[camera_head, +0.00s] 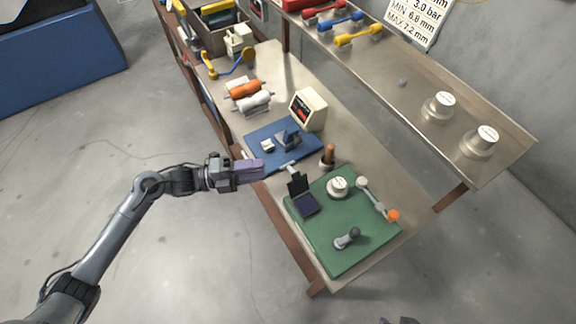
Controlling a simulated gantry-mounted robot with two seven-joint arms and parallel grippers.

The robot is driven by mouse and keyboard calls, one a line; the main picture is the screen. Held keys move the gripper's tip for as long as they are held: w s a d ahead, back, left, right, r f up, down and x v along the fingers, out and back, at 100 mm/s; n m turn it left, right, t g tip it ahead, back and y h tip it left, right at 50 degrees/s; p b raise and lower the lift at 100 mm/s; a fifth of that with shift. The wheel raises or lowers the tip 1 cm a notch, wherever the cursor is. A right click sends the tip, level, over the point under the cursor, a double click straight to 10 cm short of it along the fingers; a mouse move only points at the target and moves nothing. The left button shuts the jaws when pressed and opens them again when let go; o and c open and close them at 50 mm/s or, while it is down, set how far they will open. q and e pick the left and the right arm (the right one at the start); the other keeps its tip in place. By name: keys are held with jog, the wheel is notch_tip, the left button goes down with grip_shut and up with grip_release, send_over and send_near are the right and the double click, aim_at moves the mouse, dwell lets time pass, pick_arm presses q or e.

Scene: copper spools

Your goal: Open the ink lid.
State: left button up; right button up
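The ink pad (306,205) is a small dark box with a blue-black surface on the green mat. Its black lid (298,184) stands up at the pad's far left side, so the pad looks open. My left gripper (254,171), with purple-grey fingers, is left of the lid, over the table's left edge and beside the blue mat. It looks apart from the lid. Its fingers overlap in this view, so their gap cannot be judged. A small purple-grey tip at the bottom edge looks like my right gripper (400,321), mostly cut off.
The green mat (335,258) also holds a stamp (347,238), a round silver weight (338,187) and an orange-ended gauge (378,199). A wooden-handled tool (328,157) stands behind the pad. The blue mat (262,136) carries a metal fixture (287,138). A raised shelf (420,87) runs along the right.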

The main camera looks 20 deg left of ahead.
aim_at(288, 164)
pick_arm(q)
jog(key=x, duration=0.8)
jog(key=shift+w+d, duration=0.2)
jog(key=shift+d, duration=0.2)
grip_shut()
jog(key=shift+f, duration=0.1)
